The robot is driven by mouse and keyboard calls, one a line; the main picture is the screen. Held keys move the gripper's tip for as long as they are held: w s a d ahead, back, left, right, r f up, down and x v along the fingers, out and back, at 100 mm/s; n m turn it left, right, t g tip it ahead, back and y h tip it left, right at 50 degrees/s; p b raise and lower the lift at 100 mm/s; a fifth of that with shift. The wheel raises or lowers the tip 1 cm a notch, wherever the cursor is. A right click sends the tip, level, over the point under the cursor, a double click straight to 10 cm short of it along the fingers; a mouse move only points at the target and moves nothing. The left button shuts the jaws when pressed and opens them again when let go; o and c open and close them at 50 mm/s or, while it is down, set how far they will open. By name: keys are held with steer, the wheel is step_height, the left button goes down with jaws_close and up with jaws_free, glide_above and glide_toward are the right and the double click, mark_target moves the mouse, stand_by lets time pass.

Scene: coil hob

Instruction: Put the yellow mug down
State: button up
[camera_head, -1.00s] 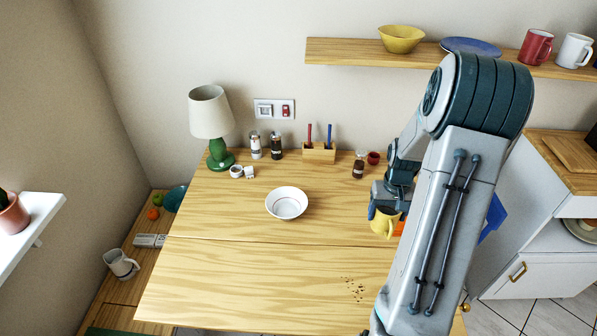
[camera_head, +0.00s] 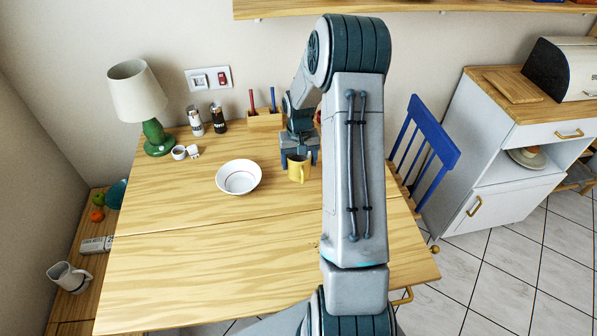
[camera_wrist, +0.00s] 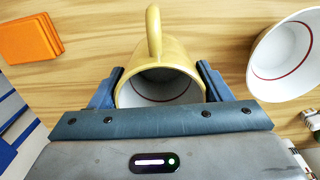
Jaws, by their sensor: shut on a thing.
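The yellow mug (camera_head: 297,170) is at the right of the white bowl, over the wooden table. In the wrist view the mug (camera_wrist: 172,52) lies between the two blue fingers of my gripper (camera_wrist: 160,88), which is shut on it. Its handle points up in that picture and its pale inside faces the camera. My gripper (camera_head: 300,158) shows only partly in the head view. I cannot tell whether the mug's base touches the table.
A white bowl (camera_head: 239,177) stands left of the mug. An orange stack (camera_wrist: 30,38) lies on the table in the wrist view. A green lamp (camera_head: 152,130), two shakers and a wooden holder (camera_head: 265,118) stand at the back. The table's front left (camera_head: 190,270) is clear.

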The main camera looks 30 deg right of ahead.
mark_target(299, 169)
steer(key=shift+f+b, duration=1.05)
steer(key=shift+f, duration=0.9)
steer(key=shift+f, duration=0.1)
steer(key=o, duration=1.1)
steer(key=shift+o, duration=0.2)
step_height(299, 169, up, 12)
steer(key=s+a+r+n+t, duration=0.1)
steer(key=s+a+r+n, duration=0.1)
steer(key=s+a+r, duration=0.75)
steer(key=s+a+r+t, duration=0.1)
steer(key=s+a, duration=0.2)
steer(key=s, duration=0.5)
steer(key=s+a+n+t, duration=0.1)
steer(key=s+a, duration=0.2)
steer(key=s, duration=0.4)
steer(key=shift+s+r+b, duration=0.35)
steer(key=shift+r, duration=0.05)
